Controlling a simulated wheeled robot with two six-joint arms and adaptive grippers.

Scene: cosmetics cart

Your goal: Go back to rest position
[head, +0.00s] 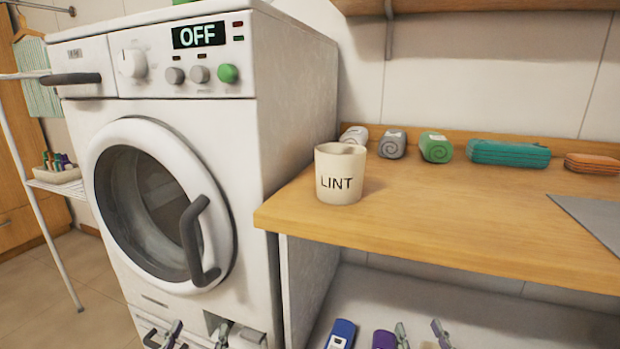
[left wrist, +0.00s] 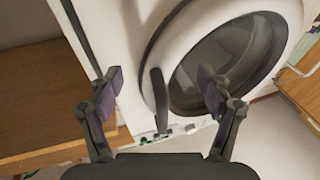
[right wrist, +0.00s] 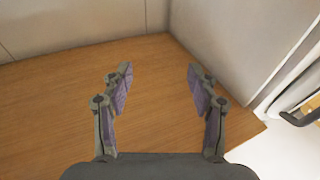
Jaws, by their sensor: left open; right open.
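My left gripper (head: 197,332) is at the bottom edge of the head view, in front of the lower part of the washing machine. In the left wrist view my left gripper (left wrist: 160,86) has its fingers wide apart with nothing held. My right gripper (head: 421,333) is at the bottom edge of the head view, below the counter's front edge. In the right wrist view my right gripper (right wrist: 158,78) is open and empty, with a wooden surface (right wrist: 60,110) behind it. Most of both arms is out of view.
The washing machine (head: 295,100) reads OFF, its round door (head: 150,125) closed. A LINT cup (head: 339,188) stands on the wooden counter (head: 450,215), with rolled towels (head: 436,147) behind. A blue item (head: 341,335) lies below. A drying rack (head: 40,220) stands left.

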